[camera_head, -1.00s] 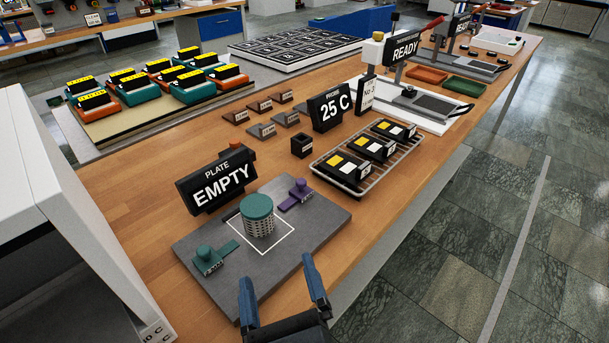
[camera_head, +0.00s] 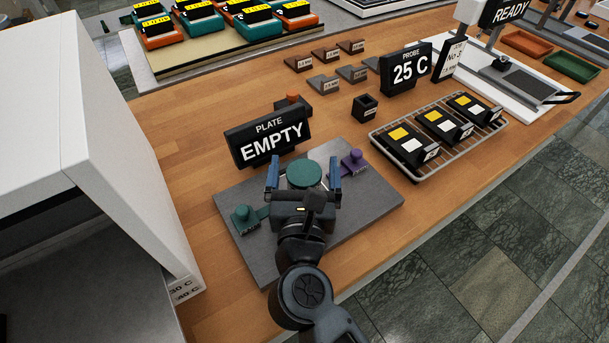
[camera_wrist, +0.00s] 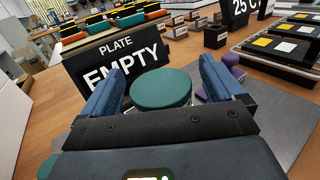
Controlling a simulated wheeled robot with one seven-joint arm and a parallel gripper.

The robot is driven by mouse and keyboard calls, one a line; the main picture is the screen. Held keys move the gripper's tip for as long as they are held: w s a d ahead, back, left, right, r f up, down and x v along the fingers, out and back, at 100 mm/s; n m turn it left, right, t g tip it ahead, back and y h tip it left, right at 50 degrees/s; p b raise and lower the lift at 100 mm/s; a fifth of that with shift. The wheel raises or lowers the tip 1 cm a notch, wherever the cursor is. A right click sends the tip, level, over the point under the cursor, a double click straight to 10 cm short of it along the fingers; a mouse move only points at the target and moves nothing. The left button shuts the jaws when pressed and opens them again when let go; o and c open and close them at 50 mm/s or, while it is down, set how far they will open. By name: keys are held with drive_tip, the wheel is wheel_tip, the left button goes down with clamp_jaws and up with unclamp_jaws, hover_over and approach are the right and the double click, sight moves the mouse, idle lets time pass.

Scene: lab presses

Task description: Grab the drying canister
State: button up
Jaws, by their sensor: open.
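The drying canister, with a round green lid (camera_head: 304,174), stands on the grey plate (camera_head: 375,206). Its body is mostly hidden behind my gripper in the head view. My gripper (camera_head: 305,170) is open, with one blue finger on each side of the lid. In the wrist view the green lid (camera_wrist: 161,88) shows between and just beyond the two blue fingers, with gaps on both sides.
A sign reading "PLATE EMPTY" (camera_head: 267,137) stands close behind the canister. A teal knobbed piece (camera_head: 243,217) and a purple one (camera_head: 353,162) flank it on the plate. A wire rack (camera_head: 397,162) holds black blocks at right. A white cabinet (camera_head: 120,130) stands at left.

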drive_tip(key=shift+w, duration=0.85)
drive_tip(key=c, duration=1.1)
drive_tip(key=shift+c, duration=0.2)
drive_tip(key=shift+r, duration=0.1)
